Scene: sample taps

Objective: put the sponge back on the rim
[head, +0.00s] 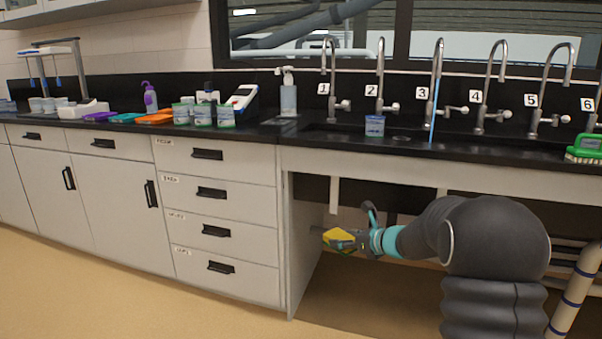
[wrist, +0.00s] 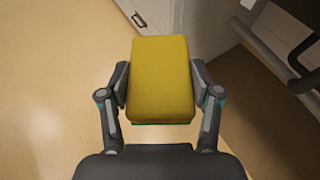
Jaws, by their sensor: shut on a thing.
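A yellow sponge with a green underside (wrist: 160,80) is held between the two fingers of my gripper (wrist: 160,88) in the wrist view. My gripper is shut on its sides. In the head view the sponge (head: 339,237) shows at the tip of my gripper (head: 350,240), below counter height, in front of the open space under the sink. The black sink rim (head: 350,147) runs along the counter's front edge above it. Part of the gripper is hidden by its own fingers and wrist in the head view.
Numbered taps (head: 437,85) stand behind the sink, with a blue stream at tap 3. A small cup (head: 374,125) stands at the rim, and a green brush (head: 585,148) lies at far right. A white drawer cabinet (head: 225,215) stands left of my gripper. Pipes are at lower right.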

